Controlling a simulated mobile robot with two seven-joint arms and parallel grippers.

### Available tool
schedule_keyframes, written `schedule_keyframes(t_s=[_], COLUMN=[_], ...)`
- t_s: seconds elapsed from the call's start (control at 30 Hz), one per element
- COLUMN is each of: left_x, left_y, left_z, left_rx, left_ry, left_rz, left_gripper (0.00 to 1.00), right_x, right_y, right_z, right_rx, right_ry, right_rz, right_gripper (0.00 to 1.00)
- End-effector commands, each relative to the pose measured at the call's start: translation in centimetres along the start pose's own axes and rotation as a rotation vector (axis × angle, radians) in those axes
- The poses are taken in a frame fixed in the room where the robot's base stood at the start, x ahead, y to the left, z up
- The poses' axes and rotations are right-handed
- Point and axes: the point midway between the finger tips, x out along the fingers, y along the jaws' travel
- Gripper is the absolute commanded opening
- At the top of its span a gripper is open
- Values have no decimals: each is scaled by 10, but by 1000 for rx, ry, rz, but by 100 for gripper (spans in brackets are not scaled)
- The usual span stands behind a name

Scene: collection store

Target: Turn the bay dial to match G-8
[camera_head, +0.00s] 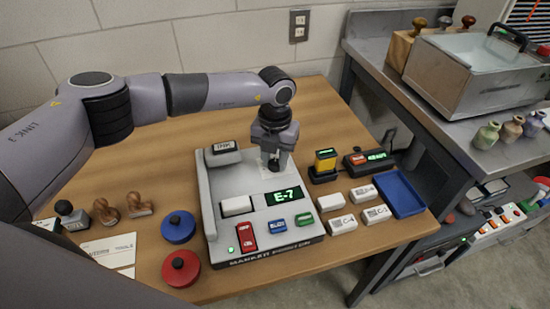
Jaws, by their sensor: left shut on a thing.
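The grey console (212,200) stands on the wooden table. Its display (283,196) shows green characters reading E-7. My left gripper (270,163) points down onto the console's top, just behind the display, and is shut on the bay dial, which the fingers mostly hide. In front are a white key (236,206), a red rocker (247,236), a blue button (277,226) and a green button (303,219). My right gripper is not in view.
A blue ink pad (178,227), a red ink pad (181,268) and several stamps lie left of the console. Several white labelled blocks (342,224), a blue tray (400,194), and a yellow-and-black device (325,163) sit right. Bare table (170,165) lies beneath my left arm.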

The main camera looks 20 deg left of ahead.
Motion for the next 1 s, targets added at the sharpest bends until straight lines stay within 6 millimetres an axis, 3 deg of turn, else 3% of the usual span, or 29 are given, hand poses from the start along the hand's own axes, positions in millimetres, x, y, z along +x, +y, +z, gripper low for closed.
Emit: schedule_keyframes(t_s=[0.5, 1.0], left_x=[1, 0], left_y=[0, 0], left_z=[1, 1], left_rx=[446, 869], left_ry=[-2, -3], left_rz=[-2, 0], left_gripper=[2, 2], right_x=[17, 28], right_y=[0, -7], right_z=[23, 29], right_rx=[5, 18], right_ry=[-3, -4], right_rz=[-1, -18], right_gripper=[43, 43])
